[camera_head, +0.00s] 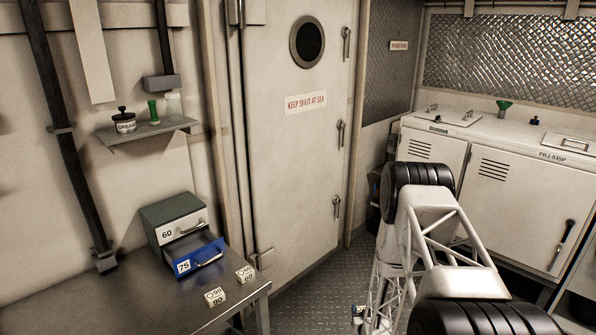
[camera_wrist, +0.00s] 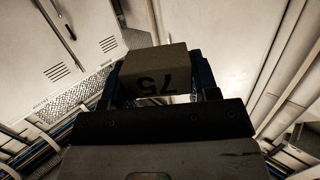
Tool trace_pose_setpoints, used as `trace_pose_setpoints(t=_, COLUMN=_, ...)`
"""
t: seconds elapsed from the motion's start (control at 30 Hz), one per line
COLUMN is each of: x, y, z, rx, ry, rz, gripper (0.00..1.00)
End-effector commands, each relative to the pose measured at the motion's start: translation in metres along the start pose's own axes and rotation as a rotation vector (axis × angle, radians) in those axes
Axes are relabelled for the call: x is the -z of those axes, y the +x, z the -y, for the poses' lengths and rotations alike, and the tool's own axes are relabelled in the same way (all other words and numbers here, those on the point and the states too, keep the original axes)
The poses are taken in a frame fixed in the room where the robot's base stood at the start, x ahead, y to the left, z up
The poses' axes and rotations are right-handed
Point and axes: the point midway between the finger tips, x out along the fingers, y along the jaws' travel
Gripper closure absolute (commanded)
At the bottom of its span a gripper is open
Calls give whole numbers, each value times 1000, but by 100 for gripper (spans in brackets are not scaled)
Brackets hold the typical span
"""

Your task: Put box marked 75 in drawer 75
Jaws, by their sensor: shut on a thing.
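The box marked 75 (camera_wrist: 155,68) is in my gripper (camera_wrist: 160,85) in the wrist view. Its number appears upside down there, and dark fingers stand at its left and right sides. My gripper is shut on it. In the head view my arm is at the right, and I cannot make out the gripper or the held box there. The blue drawer 75 (camera_head: 184,267) is pulled out of the small cabinet (camera_head: 168,213) on the metal bench at the lower left. The inside of the drawer is only partly visible.
Drawer 60 (camera_head: 168,234) is shut above the blue drawer. Two small pale boxes, one marked 90 (camera_head: 216,297) and one marked 60 (camera_head: 245,274), sit on the bench (camera_head: 150,305) near the open drawer. A wall shelf (camera_head: 145,131) holds small containers above. A white door stands behind.

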Motion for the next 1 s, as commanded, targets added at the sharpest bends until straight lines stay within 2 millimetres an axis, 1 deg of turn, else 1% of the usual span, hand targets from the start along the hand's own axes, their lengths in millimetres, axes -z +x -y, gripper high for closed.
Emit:
trace_pose_setpoints(t=0.17, x=-4, y=1, z=-7, rx=-8, ry=1, rz=0, gripper=68)
trace_pose_setpoints(t=0.7, x=-3, y=1, z=-6, rx=-7, ry=1, rz=0, gripper=68)
trace_pose_setpoints(t=0.87, x=1, y=0, z=2, rx=2, ry=0, rz=-1, gripper=68)
trace_pose_setpoints(t=1.0, x=11, y=-2, z=18, rx=22, ry=-4, rz=-1, gripper=68)
